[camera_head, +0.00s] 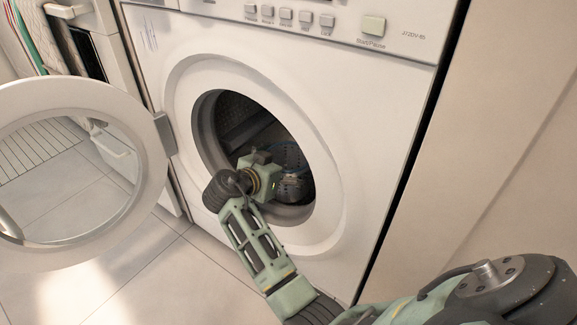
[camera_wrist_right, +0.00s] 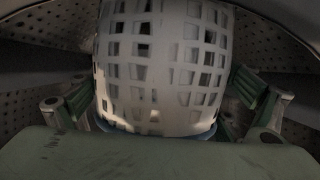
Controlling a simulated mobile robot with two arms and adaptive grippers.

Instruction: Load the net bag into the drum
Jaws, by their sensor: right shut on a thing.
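The washer's drum (camera_head: 237,118) is open at the front, with its round door (camera_head: 150,190) swung out to the left. My right gripper (camera_head: 285,172) is inside the drum opening, and my arm blocks part of the view. In the right wrist view, the white net bag (camera_wrist_right: 165,60) with square holes stands between the fingers of my right gripper (camera_wrist_right: 160,122), which is shut on it. The perforated drum wall (camera_wrist_right: 285,40) shows around it. In the head view, only a bluish rim of the bag (camera_head: 290,154) shows beyond the gripper. My left gripper is not in view.
The washer front (camera_head: 375,130) is white, with a row of buttons (camera_head: 290,15) on top. A pale panel (camera_head: 500,130) stands to the right across a dark gap. The tiled floor (camera_head: 150,280) in front is clear.

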